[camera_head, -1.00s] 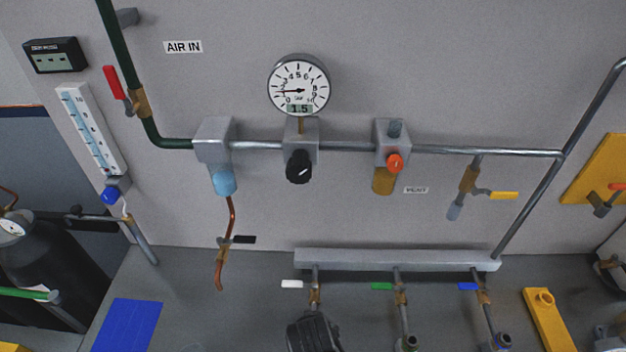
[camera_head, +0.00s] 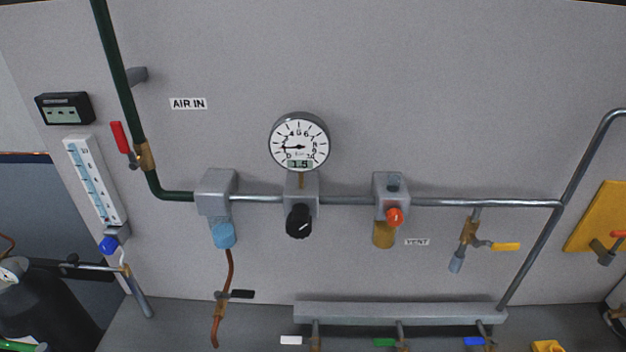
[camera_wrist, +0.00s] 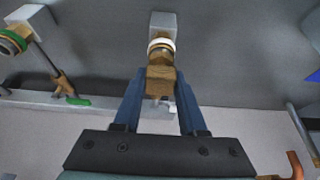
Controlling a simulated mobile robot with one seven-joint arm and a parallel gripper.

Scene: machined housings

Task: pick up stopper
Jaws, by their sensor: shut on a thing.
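My gripper (camera_wrist: 160,85) shows in the wrist view, its two blue fingers closing in on a brass-brown block-like piece (camera_wrist: 160,77). I take this piece to be the stopper, though its outline merges with the fitting behind it. A white ring (camera_wrist: 161,46) and a grey block (camera_wrist: 164,23) lie in line just beyond it; I cannot tell whether the piece touches the ring. A small white handle (camera_wrist: 172,108) shows between the fingers. My gripper is out of the head view.
A green-handled valve branch (camera_wrist: 62,86) is at left in the wrist view. In the head view a grey manifold bar (camera_head: 400,313) runs low along the wall, below the gauge (camera_head: 299,142), black knob (camera_head: 299,221) and pipe. A copper tube (camera_head: 222,300) hangs left.

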